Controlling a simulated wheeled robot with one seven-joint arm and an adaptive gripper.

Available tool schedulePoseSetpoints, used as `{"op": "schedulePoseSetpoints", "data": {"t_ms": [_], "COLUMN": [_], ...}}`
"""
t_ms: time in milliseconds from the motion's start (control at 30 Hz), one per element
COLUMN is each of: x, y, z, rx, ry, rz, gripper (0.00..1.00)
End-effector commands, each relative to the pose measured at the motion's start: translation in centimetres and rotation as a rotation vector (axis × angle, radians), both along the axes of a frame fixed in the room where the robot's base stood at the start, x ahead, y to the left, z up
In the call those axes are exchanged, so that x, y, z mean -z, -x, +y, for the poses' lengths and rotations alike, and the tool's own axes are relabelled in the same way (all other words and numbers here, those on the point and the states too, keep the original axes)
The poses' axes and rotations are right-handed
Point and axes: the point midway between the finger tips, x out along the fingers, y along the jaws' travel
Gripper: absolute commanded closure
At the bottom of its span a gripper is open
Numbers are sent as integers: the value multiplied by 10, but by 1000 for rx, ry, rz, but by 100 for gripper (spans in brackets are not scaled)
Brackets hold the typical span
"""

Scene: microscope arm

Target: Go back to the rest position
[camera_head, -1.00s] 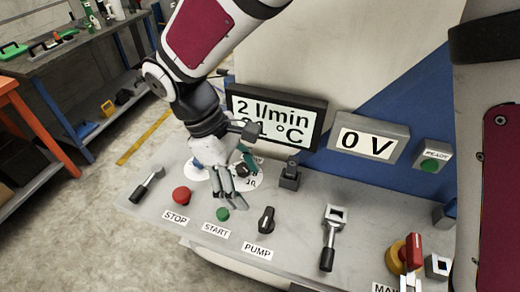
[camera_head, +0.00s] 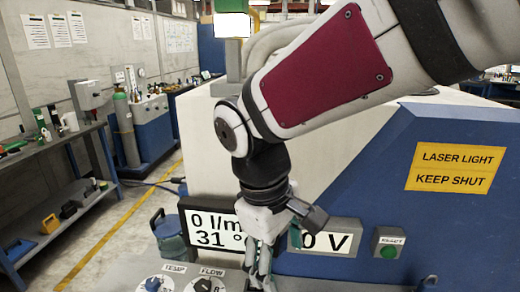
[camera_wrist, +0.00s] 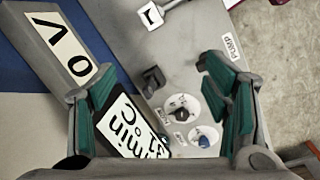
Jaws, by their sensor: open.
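My gripper (camera_head: 262,262) hangs pointing down from my arm, in front of the displays in the head view. It partly covers the gap between the flow display (camera_head: 207,222) and the volt display (camera_head: 338,240). In the wrist view my gripper (camera_wrist: 158,78) has its two green-padded fingers spread wide with nothing held between them. Beyond the fingers lie the panel and its black knob (camera_wrist: 181,108) and blue knob (camera_wrist: 206,136). The flow display reads 0 l/m and 31 °, its right part hidden. The volt display reads 0 V.
The control panel (camera_head: 128,276) shows TEMP and FLOW knobs along the lower edge. A green button (camera_head: 389,252) sits right of the displays. A blue housing with a yellow laser sign (camera_head: 455,167) stands at right. A cluttered workbench (camera_head: 48,150) is at left, with open floor between.

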Motion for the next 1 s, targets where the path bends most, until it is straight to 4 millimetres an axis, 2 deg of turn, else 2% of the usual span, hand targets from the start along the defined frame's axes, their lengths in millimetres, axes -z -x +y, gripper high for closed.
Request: {"op": "schedulePoseSetpoints", "data": {"t_ms": [33, 200, 400, 500, 700, 1000], "x": [-11, -35, -51, -55, -57, -57], "y": [3, 19, 48, 62, 80, 84], "z": [-19, -71, -121, -139, -157, -160], "rx": [70, 297, 554, 661, 794, 823], "ry": [-26, -122, -240, -296, -369, -386], "rz": [-38, -152, -292, -356, -438, -455], "gripper": [30, 30, 30, 30, 30, 30]}}
